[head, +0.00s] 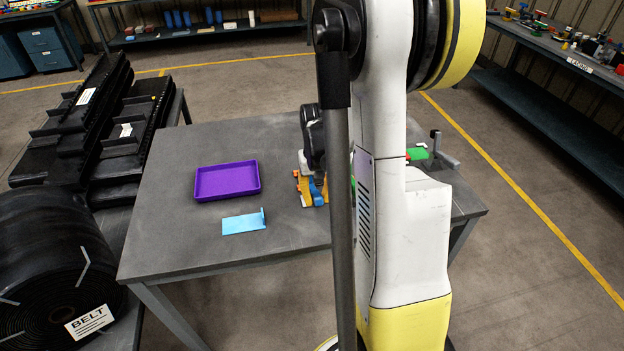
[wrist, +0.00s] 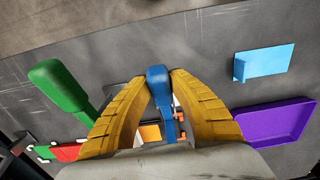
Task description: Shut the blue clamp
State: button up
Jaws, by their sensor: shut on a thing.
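The blue clamp's handle (wrist: 158,80) stands between the two yellow fingers of my gripper (wrist: 160,82) in the wrist view, and both fingertips touch it. My gripper is shut on this handle. In the head view the blue part (head: 318,191) shows low beside the orange and yellow pieces, below my gripper (head: 311,185). Orange parts (wrist: 179,120) of the fixture show next to the blue lever. My fingers and palm hide much of the clamp's base, so I cannot tell its exact angle.
A green handle (wrist: 62,85) stands left of my fingers in the wrist view. A purple tray (head: 227,181) and a light blue bracket (head: 243,223) lie on the grey table (head: 180,235). My arm hides the table's right part. The front left of the table is clear.

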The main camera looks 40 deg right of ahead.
aim_at(315, 191)
jog(key=shift+w+d+r+p, duration=0.3)
jog(key=shift+w+r, duration=0.2)
jog(key=shift+r, duration=0.1)
jog(key=shift+w+d+r+p, duration=0.3)
jog(key=shift+w+r, duration=0.15)
jog(key=shift+r, duration=0.15)
jog(key=shift+w+d+r+p, duration=0.2)
jog(key=shift+w+d+r, duration=0.2)
jog(key=shift+w, duration=0.3)
jog(key=shift+w+d+r+p, duration=0.15)
jog(key=shift+w+d+r, duration=0.25)
jog(key=shift+w, duration=0.25)
jog(key=shift+w+d+r, duration=0.2)
jog(key=shift+w+d, duration=0.4)
jog(key=shift+w, duration=0.35)
jog(key=shift+w+d, duration=0.4)
jog(key=shift+w, duration=0.2)
jog(key=shift+w+d, duration=0.35)
jog(key=shift+w, duration=0.25)
jog(key=o, duration=0.8)
jog(key=shift+f, duration=0.1)
